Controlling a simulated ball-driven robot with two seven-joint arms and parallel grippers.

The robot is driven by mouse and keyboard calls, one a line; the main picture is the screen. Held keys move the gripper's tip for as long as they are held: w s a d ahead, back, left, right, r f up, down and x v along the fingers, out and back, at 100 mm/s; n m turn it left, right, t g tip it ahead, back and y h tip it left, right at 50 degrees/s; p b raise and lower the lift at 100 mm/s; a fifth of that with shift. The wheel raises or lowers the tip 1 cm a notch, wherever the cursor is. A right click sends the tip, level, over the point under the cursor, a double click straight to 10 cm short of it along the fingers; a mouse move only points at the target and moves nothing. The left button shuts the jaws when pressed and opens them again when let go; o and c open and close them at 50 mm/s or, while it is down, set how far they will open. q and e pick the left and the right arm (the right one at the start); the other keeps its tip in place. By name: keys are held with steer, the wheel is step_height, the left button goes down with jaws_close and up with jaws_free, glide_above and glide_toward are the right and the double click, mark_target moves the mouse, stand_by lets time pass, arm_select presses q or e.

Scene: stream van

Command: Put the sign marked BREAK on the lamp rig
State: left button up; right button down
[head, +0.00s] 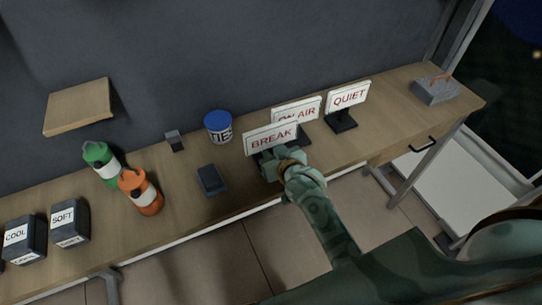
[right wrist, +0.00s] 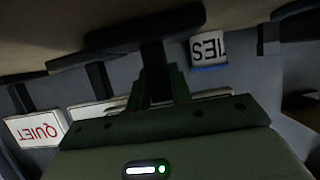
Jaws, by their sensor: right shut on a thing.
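The BREAK sign (head: 271,138), a white board with red letters, is upright at the middle of the bench. My right gripper (head: 278,160) is shut on it at its dark stand, low in front of the board. In the right wrist view the fingers (right wrist: 158,88) close around a dark post, and the board behind is mostly hidden. I cannot tell whether the sign's base touches the bench. The ON AIR sign (head: 298,109) stands just behind and to the right, partly covered by the BREAK sign. No lamp rig can be made out for sure. My left gripper is not in view.
The QUIET sign (head: 348,96) stands at the right. A blue-lidded TIES tub (head: 219,128), a dark block (head: 211,179), green (head: 101,160) and orange (head: 141,192) bottles and the COOL (head: 24,240) and SOFT (head: 69,222) boxes stand left.

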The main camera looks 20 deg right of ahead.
steer(key=shift+r, duration=0.15)
steer(key=c, duration=1.3)
jaws_free()
steer(key=shift+f, duration=0.2)
steer(key=shift+o, duration=0.2)
steer(key=shift+r, duration=0.1)
steer(key=shift+s+r, duration=0.15)
steer(key=shift+s, duration=0.1)
steer(key=p+v, duration=0.2)
steer(key=v, duration=0.9)
steer(key=shift+s, duration=0.25)
steer(key=shift+r, duration=0.15)
